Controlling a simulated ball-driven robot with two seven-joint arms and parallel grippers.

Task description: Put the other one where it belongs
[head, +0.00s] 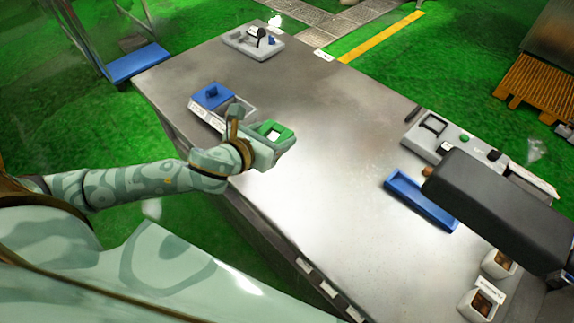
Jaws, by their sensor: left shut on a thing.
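My left arm reaches in from the left over the metal table (340,150). My left gripper (262,143) is shut on a green piece (271,128) with a pale opening in it, at the near end of a grey tray (238,106). Whether the green piece is clear of the tray or touching it, I cannot tell. The gripper and wrist hide part of the tray. A blue piece (212,96) sits at the far left end of this tray. My right gripper is not in view.
A grey fixture (253,41) stands at the table's far end. At the right are a blue empty-looking tray (420,203), a control panel (440,137) and two small bins (478,303). A large dark shape hides the right edge. The table's middle is clear.

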